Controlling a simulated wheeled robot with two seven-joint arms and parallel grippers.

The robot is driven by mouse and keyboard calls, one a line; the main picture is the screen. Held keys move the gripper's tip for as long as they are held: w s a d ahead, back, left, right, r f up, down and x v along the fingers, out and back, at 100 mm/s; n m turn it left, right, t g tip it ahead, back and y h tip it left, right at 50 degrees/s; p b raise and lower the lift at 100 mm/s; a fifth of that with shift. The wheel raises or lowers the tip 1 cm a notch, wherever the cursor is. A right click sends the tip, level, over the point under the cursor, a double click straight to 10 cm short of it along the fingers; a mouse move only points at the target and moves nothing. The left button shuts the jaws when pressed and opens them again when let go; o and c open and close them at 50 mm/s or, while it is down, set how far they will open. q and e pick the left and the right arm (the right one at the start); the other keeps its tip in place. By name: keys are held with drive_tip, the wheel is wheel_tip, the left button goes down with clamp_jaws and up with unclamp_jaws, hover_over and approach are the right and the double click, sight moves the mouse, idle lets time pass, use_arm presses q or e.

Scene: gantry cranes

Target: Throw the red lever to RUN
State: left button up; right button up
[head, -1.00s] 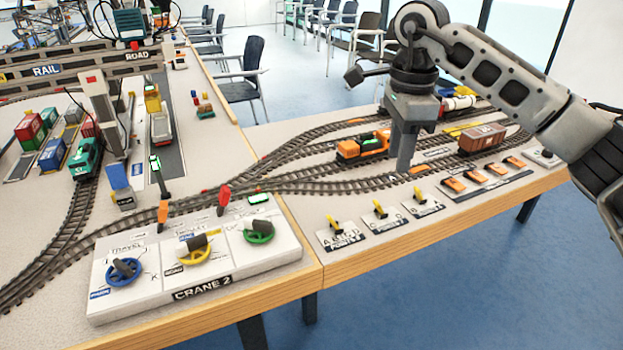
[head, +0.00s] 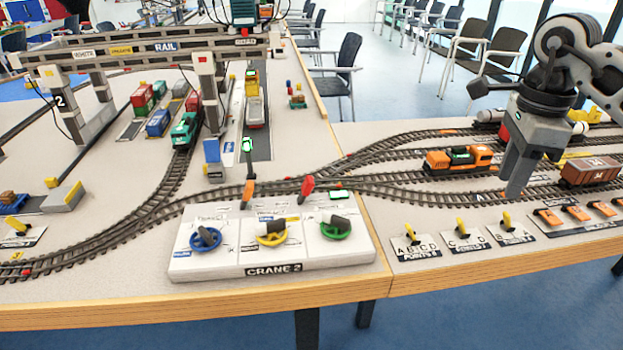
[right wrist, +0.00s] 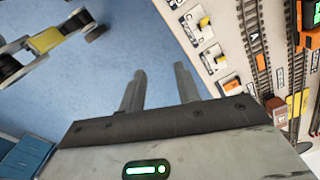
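The red lever (head: 306,188) stands at the back edge of the white CRANE 2 panel (head: 210,272), tilted up and to the right. Its label is too small to read. An orange lever (head: 248,192) stands to its left on the same edge. My right gripper (head: 516,186) hangs over the tracks well to the right of the red lever, with nothing held. In the right wrist view its two fingers (right wrist: 160,88) are apart and empty, with blue floor behind them. The red lever does not show there. My left gripper is not in view.
Blue, yellow and green handwheels (head: 206,238) sit on the panel's top. An orange locomotive (head: 460,160) is on the tracks left of my right gripper. Small yellow point levers (head: 462,228) line the front right. A gantry crane (head: 150,50) spans the left table.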

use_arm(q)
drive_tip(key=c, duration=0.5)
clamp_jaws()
use_arm(e)
drive_tip(key=s+a+f+g+y, duration=0.1)
drive_tip(key=s+a+f+y, duration=0.15)
drive_tip(key=a, duration=0.45)
drive_tip(key=s+a+f+y, duration=0.1)
drive_tip(key=a+f+y, duration=0.25)
drive_tip(key=a, duration=0.25)
drive_tip(key=s+a+f+g+y, duration=0.1)
drive_tip(key=s+a+f+y, duration=0.15)
drive_tip(key=a, duration=0.45)
drive_tip(key=s+a+r+m+t+y, duration=0.25)
drive_tip(key=a+r+m+y, duration=0.25)
drive_tip(key=a+m+y, duration=0.6)
drive_tip(key=w+d+f+m+t+h, duration=0.1)
drive_tip(key=d+f+m+t+h, duration=0.25)
drive_tip(key=m+t, duration=0.6)
drive_tip(key=w+d+f+m+t+h, duration=0.1)
drive_tip(key=d+f+m+t+h, duration=0.2)
drive_tip(key=m+t, duration=0.7)
drive_tip(key=s+d+f+m+g+h, duration=0.4)
drive_tip(key=s+f+m, duration=0.2)
drive_tip(key=f+m, duration=0.3)
drive_tip(key=s+d+f+m+g+h, duration=0.4)
drive_tip(key=s+f+m+g+h, duration=0.1)
drive_tip(key=f+m, duration=0.4)
drive_tip(key=shift+s+f, duration=0.25)
drive_tip(key=shift+s, duration=0.1)
